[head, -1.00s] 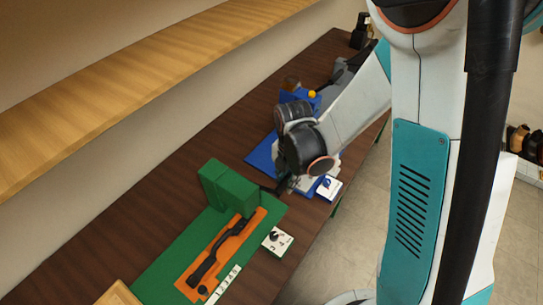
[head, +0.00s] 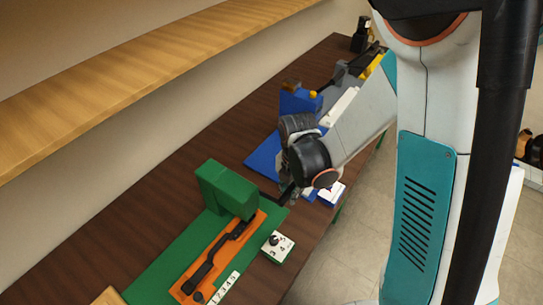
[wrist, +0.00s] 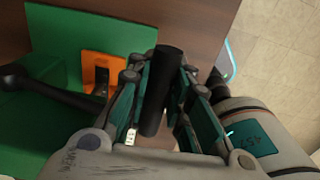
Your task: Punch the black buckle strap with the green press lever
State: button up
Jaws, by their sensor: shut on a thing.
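The green press (head: 228,190) stands on its green base on the brown bench. The black buckle strap (head: 214,260) lies lengthwise on the orange bed (head: 250,230), one end close under the press head. The black press lever (head: 267,197) sticks out from the press toward my gripper (head: 288,194). In the wrist view the lever's rod (wrist: 45,90) comes in from the left, and a black cylindrical grip (wrist: 162,92) sits between my gripper's fingers (wrist: 160,95). My gripper is shut on this grip. The join of rod and grip is hidden behind a finger.
A white-topped dial box (head: 277,246) stands right of the base, near the bench edge. A numbered strip (head: 226,287) runs beside the orange bed. A blue station (head: 262,157) stands farther back behind my gripper. A wooden shelf (head: 150,85) runs along the wall.

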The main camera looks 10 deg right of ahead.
jog(key=shift+s+d+f+b, duration=0.1)
jog(key=shift+f+b, duration=1)
jog(key=shift+s+d+f+b, duration=0.1)
jog(key=shift+f+b, duration=1)
jog(key=shift+r, duration=0.2)
jog(key=shift+w+a+r+p, duration=0.1)
jog(key=shift+w+r+p, duration=0.05)
jog(key=shift+r+p, duration=1.1)
jog(key=shift+r, duration=0.3)
